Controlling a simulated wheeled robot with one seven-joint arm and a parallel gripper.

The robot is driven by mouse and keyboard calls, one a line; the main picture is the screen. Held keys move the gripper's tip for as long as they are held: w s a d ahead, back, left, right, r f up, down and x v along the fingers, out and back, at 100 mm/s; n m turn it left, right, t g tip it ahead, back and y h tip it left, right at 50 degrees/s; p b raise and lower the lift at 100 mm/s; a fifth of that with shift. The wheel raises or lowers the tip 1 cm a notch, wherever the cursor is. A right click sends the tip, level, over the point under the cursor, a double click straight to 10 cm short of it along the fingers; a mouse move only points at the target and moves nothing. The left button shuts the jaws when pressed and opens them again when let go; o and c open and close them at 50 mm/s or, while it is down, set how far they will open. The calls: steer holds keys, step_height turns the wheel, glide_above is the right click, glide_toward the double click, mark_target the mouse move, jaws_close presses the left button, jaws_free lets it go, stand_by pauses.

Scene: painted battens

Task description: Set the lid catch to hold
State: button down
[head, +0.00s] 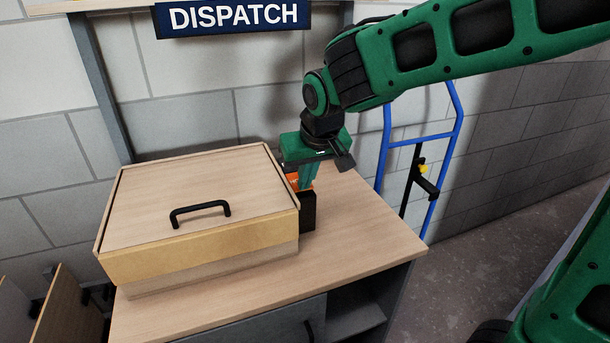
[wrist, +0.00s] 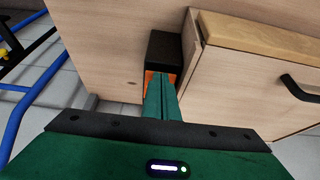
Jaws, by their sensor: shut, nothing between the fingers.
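A wooden box (head: 200,272) stands on the bench, its lid (head: 160,188) lying shut with a black handle (head: 199,208). At the box's right side is the lid catch, a black block (head: 308,214) with an orange part (head: 293,180). The wrist view also shows the black block (wrist: 164,50) and a little of the orange part (wrist: 149,82). My gripper (head: 306,185) points down at the catch, its green fingers together and empty. The fingers (wrist: 164,76) hide much of the orange part, so I cannot tell whether they touch it or how it is set.
The wooden bench top (head: 370,235) is clear to the right of the catch. A blue hand truck (head: 386,160) stands behind the bench at the right, near the block wall. A DISPATCH sign (head: 233,17) hangs above. Wooden boards (head: 50,305) stand at the lower left.

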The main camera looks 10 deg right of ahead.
steer(key=v, duration=1.3)
steer(key=shift+s+r, duration=0.2)
steer(key=shift+s, duration=0.25)
steer(key=shift+d, duration=0.1)
steer(key=s+d+f+m+g+h, duration=0.15)
steer(key=s+d+f, duration=0.25)
steer(key=d, duration=0.5)
steer(key=s+d+f+m+g, duration=0.1)
steer(key=s+d+f+m, duration=0.25)
steer(key=d, duration=0.65)
steer(key=s+d+f+m+g, duration=0.1)
steer(key=s+d+f, duration=0.3)
steer(key=s, duration=0.3)
steer(key=s+d+f+m+g, duration=0.1)
steer(key=s+d+f+m, duration=0.1)
steer(key=s+d+f, duration=0.2)
steer(key=s+y, duration=0.1)
steer(key=s, duration=0.2)
steer(key=shift+s+d+f, duration=0.25)
